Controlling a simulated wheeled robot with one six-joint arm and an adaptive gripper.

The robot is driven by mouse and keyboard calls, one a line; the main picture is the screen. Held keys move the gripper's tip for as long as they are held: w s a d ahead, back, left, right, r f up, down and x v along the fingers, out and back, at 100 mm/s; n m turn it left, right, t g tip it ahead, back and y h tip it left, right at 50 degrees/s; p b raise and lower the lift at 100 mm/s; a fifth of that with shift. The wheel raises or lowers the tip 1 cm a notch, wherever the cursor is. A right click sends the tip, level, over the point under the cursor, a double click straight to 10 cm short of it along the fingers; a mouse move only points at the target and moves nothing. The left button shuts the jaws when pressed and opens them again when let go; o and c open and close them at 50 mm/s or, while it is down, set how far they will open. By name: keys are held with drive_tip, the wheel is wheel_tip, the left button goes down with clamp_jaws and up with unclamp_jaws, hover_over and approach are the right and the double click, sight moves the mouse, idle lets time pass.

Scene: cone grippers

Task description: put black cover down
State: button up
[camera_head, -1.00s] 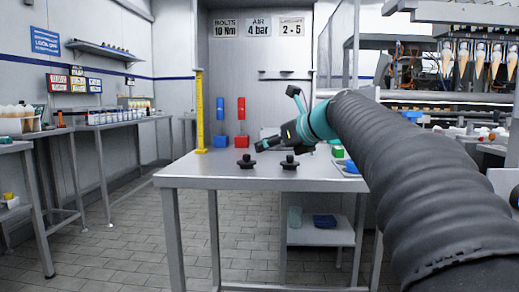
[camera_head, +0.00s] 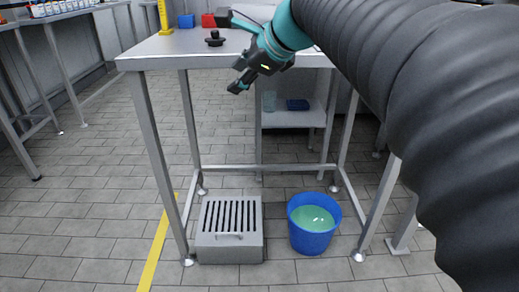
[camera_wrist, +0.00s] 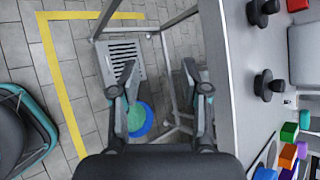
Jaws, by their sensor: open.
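Two black covers with knobs stand on the grey table (camera_head: 160,48). The wrist view shows both, one black cover (camera_wrist: 267,85) nearer and another (camera_wrist: 262,12) at the top, right of my fingers. My gripper (camera_head: 240,76) is open and hangs in front of the table's front edge, apart from the covers.
On the floor below stand a grey slotted box (camera_head: 229,245) and a blue bucket (camera_head: 312,240) holding green liquid. A yellow line (camera_head: 157,250) runs on the tiles. Red (camera_head: 208,20) and blue blocks stand farther back on the table. A lower shelf (camera_head: 290,118) holds small items.

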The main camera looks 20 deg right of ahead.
drive_tip(key=s+f+n+g+h, duration=0.3)
drive_tip(key=s+f+n+h, duration=0.1)
drive_tip(key=s+f+n, duration=1.7)
wheel_tip(320, 180, down, 2)
drive_tip(key=shift+s+f+g, duration=0.15)
drive_tip(key=shift+f+g, duration=0.05)
drive_tip(key=shift+g, duration=0.1)
